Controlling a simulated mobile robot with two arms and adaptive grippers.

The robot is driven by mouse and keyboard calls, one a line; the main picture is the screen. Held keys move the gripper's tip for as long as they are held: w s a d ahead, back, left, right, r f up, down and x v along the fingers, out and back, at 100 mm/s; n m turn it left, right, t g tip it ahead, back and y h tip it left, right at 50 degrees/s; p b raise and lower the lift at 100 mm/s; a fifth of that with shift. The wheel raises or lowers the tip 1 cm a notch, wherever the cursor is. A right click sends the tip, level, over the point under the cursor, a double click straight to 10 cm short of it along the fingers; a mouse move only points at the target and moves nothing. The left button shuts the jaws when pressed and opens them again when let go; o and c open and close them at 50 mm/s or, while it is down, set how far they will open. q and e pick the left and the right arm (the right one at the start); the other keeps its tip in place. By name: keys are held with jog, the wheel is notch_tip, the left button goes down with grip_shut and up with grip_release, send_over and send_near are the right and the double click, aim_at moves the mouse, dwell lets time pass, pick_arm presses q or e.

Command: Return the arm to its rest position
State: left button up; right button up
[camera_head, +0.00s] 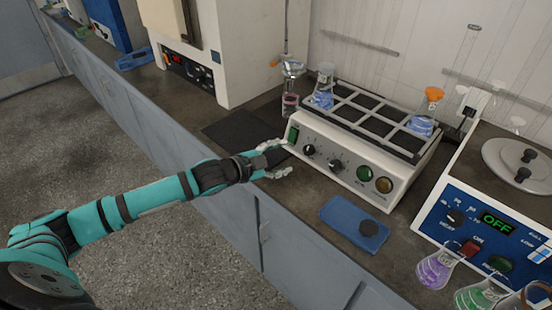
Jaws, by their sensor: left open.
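My left arm comes in from the left in teal and black. My left gripper (287,157) is open and empty, at the left front corner of the white shaker (350,160), close to its green switch (293,134). Whether a fingertip touches the shaker there I cannot tell. The shaker has dark knobs, a green button and an amber button on its front. Its rack holds a flask with blue liquid (323,95) at the left and an orange-topped flask with blue liquid (424,118) at the right. My right gripper is not in view.
A blue tray (340,215) with a dark round piece lies in front of the shaker. A blue-fronted device (478,225) reading OFF stands right, with flasks (436,268) before it. A white oven-like unit (235,50) stands behind left. Open floor (150,245) lies below the bench.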

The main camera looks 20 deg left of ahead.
pick_arm(q)
jog(key=shift+v, duration=0.75)
jog(key=shift+d, duration=0.1)
